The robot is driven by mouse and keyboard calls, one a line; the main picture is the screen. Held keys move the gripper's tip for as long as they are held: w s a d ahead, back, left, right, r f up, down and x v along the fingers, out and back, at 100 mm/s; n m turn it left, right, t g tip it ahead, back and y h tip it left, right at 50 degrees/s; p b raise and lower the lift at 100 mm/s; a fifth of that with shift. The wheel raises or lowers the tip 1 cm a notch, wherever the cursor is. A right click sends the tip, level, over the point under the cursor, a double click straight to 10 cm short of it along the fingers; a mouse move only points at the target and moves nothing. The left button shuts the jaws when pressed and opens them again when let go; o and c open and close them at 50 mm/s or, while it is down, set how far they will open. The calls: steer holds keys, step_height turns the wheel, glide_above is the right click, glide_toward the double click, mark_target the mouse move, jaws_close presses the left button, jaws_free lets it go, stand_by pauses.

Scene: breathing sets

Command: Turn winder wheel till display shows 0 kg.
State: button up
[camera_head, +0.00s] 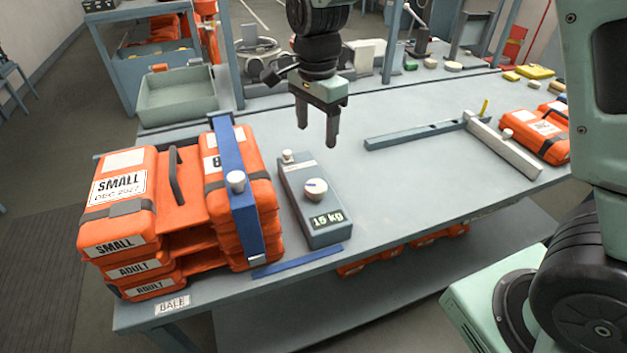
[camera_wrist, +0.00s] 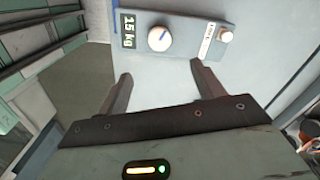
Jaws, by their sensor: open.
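The winder box (camera_head: 308,200) is a long blue-grey unit lying on the table. Its white round winder wheel (camera_head: 315,190) carries a blue mark. The display (camera_head: 327,220) beside the wheel reads 15 kg. In the wrist view the wheel (camera_wrist: 160,39) and the display (camera_wrist: 128,29) show near the top, beyond the fingers. My gripper (camera_head: 317,138) is open and empty, pointing down above the table, behind and above the box. It is apart from the wheel. Its two fingers (camera_wrist: 157,82) also show in the wrist view, with nothing between them.
A stack of orange cases (camera_head: 178,195) stands left of the box, with a blue upright bar (camera_head: 236,190) against it. A grey-green tray (camera_head: 177,96) sits at the back left. Orange packs (camera_head: 535,138) lie at the right.

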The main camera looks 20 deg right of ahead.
mark_target(316, 185)
step_height(316, 185, down, 15)
steer(key=shift+p, duration=1.1)
steer(key=c, duration=1)
